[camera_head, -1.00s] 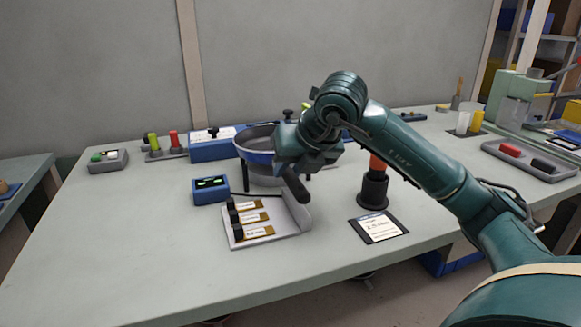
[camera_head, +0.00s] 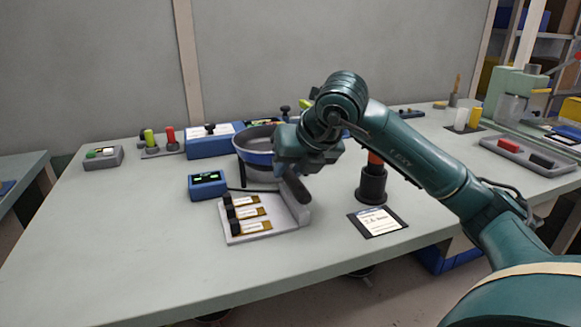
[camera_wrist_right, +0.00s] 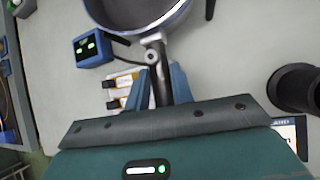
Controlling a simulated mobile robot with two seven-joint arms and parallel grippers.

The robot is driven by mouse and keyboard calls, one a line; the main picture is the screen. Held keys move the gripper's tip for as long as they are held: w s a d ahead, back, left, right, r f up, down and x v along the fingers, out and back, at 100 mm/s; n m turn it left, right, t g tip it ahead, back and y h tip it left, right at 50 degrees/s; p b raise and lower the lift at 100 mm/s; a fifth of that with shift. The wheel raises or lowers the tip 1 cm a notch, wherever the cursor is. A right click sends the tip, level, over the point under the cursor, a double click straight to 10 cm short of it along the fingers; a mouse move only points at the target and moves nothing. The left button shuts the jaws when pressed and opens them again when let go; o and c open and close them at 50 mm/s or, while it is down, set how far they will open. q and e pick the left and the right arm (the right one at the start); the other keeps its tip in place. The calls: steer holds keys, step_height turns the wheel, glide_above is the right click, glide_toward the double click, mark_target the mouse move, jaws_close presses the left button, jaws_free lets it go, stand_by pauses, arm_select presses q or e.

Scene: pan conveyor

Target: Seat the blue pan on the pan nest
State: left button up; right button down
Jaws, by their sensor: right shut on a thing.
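The blue pan (camera_head: 258,158), grey inside with a blue outer band, is at mid-table in the head view. It also shows at the top of the right wrist view (camera_wrist_right: 140,12). My right gripper (camera_head: 295,165) is shut on its dark handle (camera_wrist_right: 157,62), with a finger on each side. The pan appears level, over a light grey support with dark posts (camera_head: 243,176), which looks like the pan nest. The pan and my wrist hide most of it, so I cannot tell whether the pan touches it. My left gripper is not in view.
A blue display box (camera_head: 208,186) and a grey tray (camera_head: 268,231) with labelled pieces stand close in front. A dark cylindrical stand (camera_head: 372,186) and a label card (camera_head: 378,222) are to the right. A blue case (camera_head: 210,145) stands behind left. The front table strip is clear.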

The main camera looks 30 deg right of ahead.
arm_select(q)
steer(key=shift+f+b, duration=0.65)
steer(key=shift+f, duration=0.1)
arm_select(e)
steer(key=shift+f, duration=0.7)
steer(key=c, duration=1.5)
jaws_free()
steer(key=shift+r, duration=0.1)
steer(key=shift+c, duration=0.2)
steer(key=o, duration=0.4)
steer(key=shift+s+r, duration=0.1)
steer(key=shift+r, duration=0.05)
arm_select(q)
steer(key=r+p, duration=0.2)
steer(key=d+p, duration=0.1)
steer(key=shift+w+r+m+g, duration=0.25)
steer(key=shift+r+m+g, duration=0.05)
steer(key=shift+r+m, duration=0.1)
arm_select(e)
steer(key=v, duration=1.2)
steer(key=shift+s+r, duration=0.25)
steer(key=shift+s, duration=0.05)
